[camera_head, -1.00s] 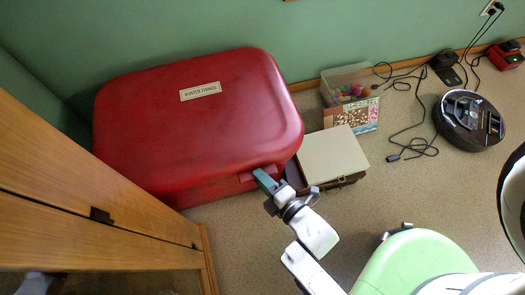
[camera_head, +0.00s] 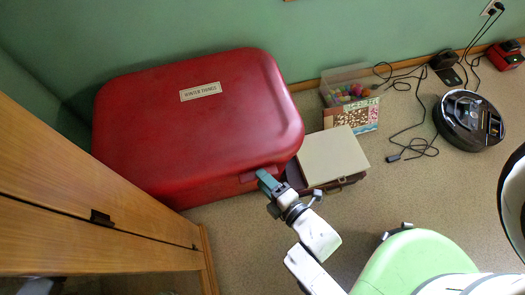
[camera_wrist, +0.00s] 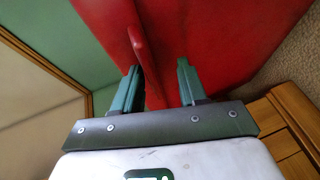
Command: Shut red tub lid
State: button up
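The big red tub (camera_head: 190,192) stands against the green wall, left of centre in the head view. Its red lid (camera_head: 200,125), with a pale "WINTER THINGS" label, lies over the top, and I see no clear gap under it. A red handle tab (camera_head: 258,173) sticks out at the lid's near right edge and also shows in the wrist view (camera_wrist: 139,52). My gripper (camera_head: 266,180) is right at this tab. In the wrist view my gripper (camera_wrist: 158,82) has its two teal fingers apart, with the tab's end near the left finger. I cannot tell whether they touch.
A pale-topped case (camera_head: 333,157) stands close to the right of my gripper. Behind it are a picture box (camera_head: 352,116) and a clear bin (camera_head: 345,85). Cables and a robot vacuum (camera_head: 470,120) lie further right. A wooden front (camera_head: 90,200) borders the tub's left.

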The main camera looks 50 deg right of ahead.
jog(key=p+v, duration=0.2)
jog(key=v, duration=0.8)
jog(key=shift+a+p, duration=0.15)
jog(key=shift+p, duration=0.15)
